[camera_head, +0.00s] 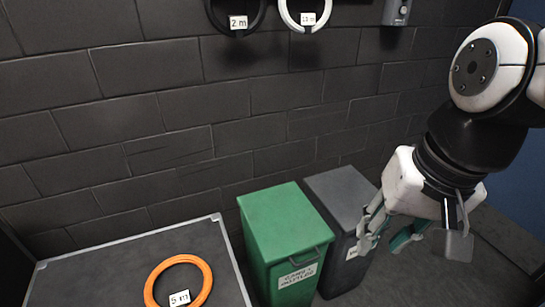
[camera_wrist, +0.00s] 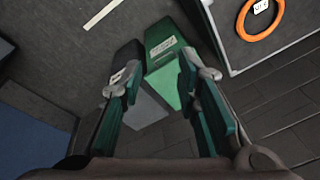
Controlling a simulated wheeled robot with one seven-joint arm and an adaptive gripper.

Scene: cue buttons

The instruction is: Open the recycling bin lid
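A green bin (camera_head: 288,240) with a flat green lid (camera_head: 283,222) and a front handle stands by the wall. A white label (camera_head: 298,275) is on its front; I cannot read it clearly. The lid looks shut. A dark grey bin (camera_head: 345,235) stands against its right side, also with a shut lid. My gripper (camera_head: 380,243) hangs to the right, in front of the grey bin, touching neither visibly. In the wrist view my gripper (camera_wrist: 160,75) is open and empty, with the green bin (camera_wrist: 164,62) and grey bin (camera_wrist: 128,58) beyond its fingers.
A low dark table (camera_head: 130,262) with an orange cable ring (camera_head: 180,262) stands left of the green bin. Cable coils (camera_head: 237,22) and a small grey box (camera_head: 397,11) hang on the brick wall. Floor to the right (camera_head: 455,268) is clear.

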